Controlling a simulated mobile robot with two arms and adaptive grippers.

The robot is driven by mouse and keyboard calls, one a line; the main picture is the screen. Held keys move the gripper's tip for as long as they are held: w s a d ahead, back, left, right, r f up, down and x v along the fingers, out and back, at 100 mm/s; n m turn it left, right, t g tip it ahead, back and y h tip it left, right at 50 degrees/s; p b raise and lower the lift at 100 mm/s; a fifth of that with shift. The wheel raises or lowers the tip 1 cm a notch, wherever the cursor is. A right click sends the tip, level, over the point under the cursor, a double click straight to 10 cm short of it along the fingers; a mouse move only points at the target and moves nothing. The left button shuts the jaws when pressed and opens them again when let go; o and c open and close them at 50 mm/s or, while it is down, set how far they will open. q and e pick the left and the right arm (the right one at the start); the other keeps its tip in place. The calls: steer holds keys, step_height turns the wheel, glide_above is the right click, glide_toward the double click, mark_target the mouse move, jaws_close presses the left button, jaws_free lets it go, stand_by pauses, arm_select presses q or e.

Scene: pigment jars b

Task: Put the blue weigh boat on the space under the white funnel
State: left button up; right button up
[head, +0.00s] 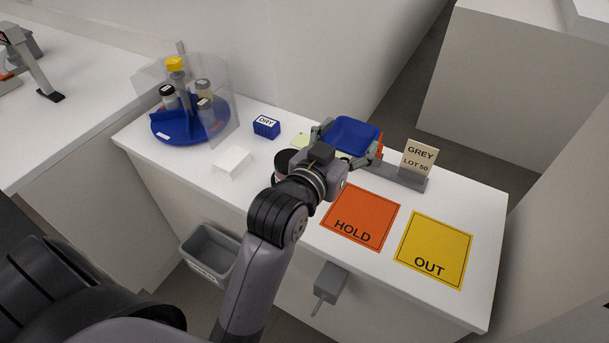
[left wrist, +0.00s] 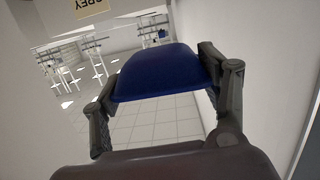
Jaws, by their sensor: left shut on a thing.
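The blue weigh boat (head: 352,135) is held above the back of the white counter, left of the GREY LOT 50 card. My left gripper (head: 350,143) is shut on it, with one finger at each side. In the left wrist view the boat (left wrist: 160,72) lies between the two fingers of the left gripper (left wrist: 162,92), above the floor in the background. I cannot make out a white funnel or the space under it in either view. My right gripper is not in view.
A blue turntable (head: 190,130) with jars and a clear shield stands at the counter's left. Nearby are a blue DRY box (head: 267,127) and a white block (head: 231,163). The orange HOLD mat (head: 362,212) and yellow OUT mat (head: 434,243) are bare. The GREY card (head: 419,158) stands behind them.

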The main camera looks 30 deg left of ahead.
arm_select(q)
steer(key=b, duration=0.1)
glide_above(338, 211)
step_height(338, 211, down, 14)
steer(key=shift+f, duration=0.1)
step_height(338, 211, down, 5)
steer(key=shift+f+b, duration=0.1)
steer(key=shift+b, duration=0.25)
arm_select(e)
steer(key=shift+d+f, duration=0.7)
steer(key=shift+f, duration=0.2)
arm_select(q)
steer(key=shift+f, duration=0.15)
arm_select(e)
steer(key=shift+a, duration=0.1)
arm_select(q)
steer(key=o, duration=0.7)
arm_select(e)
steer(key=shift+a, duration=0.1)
